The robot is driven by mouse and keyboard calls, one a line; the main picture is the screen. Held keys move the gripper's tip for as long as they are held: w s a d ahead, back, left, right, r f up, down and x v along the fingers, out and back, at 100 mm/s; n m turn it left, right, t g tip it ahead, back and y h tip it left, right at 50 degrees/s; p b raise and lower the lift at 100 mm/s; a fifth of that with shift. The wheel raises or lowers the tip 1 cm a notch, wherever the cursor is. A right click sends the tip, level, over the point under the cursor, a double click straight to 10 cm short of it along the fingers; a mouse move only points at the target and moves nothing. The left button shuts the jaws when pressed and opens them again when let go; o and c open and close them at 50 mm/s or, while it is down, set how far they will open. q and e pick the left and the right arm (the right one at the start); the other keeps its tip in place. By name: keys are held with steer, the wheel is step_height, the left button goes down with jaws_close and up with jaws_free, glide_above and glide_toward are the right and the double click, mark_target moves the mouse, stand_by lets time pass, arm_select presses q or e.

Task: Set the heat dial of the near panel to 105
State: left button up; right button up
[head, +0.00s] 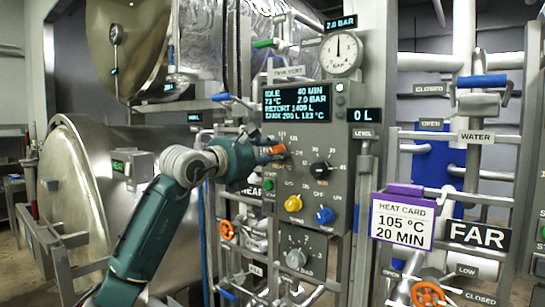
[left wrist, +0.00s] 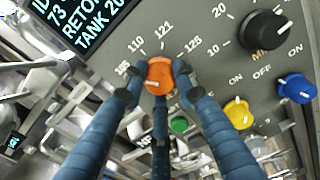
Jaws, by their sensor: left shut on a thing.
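The near panel (head: 345,110) is a grey box with a display, a gauge and several dials. Its orange heat dial (head: 281,149) sits under the left of the display. In the left wrist view the orange dial (left wrist: 160,72) has marks around its top that read about 105, 110, 121 and 125. A pale mark shows on its lower face; which number it points to I cannot tell. My left gripper (head: 270,154) is shut on the dial, with blue fingers on both sides of it (left wrist: 158,92). My right gripper is not in view.
A heat card (head: 403,220) reads 105 °C, 20 MIN. The display (head: 296,101) reads IDLE, 40 MIN, 73 °C. A black dial (head: 320,168), yellow knob (head: 293,203) and blue knob (head: 325,215) are close by. Pipes and valve handles crowd both sides.

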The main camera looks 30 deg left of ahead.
arm_select(q)
steer(key=shift+n, duration=0.8)
steer(key=o, duration=1.1)
steer(key=shift+o, duration=0.2)
steer(key=shift+s, duration=0.1)
steer(key=s+a, duration=0.1)
steer(key=s, duration=1)
steer(key=shift+s, duration=0.35)
